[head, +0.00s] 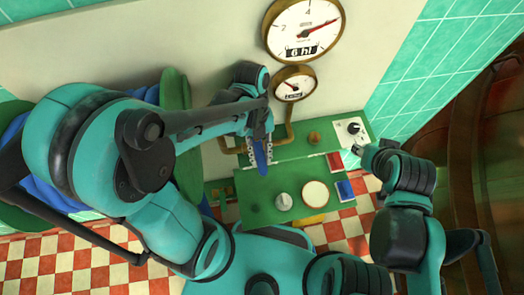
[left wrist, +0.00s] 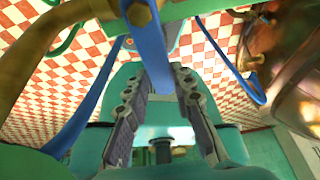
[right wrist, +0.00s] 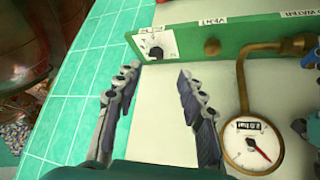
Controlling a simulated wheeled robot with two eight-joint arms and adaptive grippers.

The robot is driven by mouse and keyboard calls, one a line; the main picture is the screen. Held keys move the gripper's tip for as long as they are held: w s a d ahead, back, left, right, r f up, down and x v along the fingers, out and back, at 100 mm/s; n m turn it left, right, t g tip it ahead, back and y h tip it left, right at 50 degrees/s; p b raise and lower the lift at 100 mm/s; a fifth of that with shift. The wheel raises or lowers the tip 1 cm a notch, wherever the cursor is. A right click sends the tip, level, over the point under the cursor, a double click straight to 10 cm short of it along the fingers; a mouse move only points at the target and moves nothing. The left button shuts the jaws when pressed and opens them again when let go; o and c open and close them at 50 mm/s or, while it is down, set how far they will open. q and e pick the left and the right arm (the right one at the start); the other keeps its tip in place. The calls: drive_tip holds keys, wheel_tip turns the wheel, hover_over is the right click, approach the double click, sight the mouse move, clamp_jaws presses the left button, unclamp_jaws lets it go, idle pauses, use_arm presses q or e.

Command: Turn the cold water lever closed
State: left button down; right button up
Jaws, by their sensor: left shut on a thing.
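The blue lever (head: 261,158) hangs down at the pipework in the middle of the head view. My left gripper (head: 257,145) is around its upper part. In the left wrist view the blue lever (left wrist: 149,45) runs between the two fingers of my left gripper (left wrist: 158,78), which is shut on it. A brass fitting shows at the lever's upper end. My right gripper (right wrist: 157,82) is open and empty in the right wrist view, facing the wall and panel. In the head view my right gripper (head: 365,150) is right of the lever, apart from it.
A large gauge (head: 304,28) and a smaller gauge (head: 294,83) are on the wall above. A green panel (head: 258,200) carries a round white disc (head: 315,195). A black knob (head: 354,128) sits on a white plate at right. Copper pipes run beside the lever.

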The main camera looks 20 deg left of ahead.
sight(260, 159)
use_arm(q)
drive_tip(key=shift+s+r, duration=0.15)
drive_tip(key=shift+s, duration=0.05)
drive_tip(key=c, duration=1.3)
unclamp_jaws()
wheel_tip(260, 159, up, 10)
drive_tip(key=shift+a, duration=0.1)
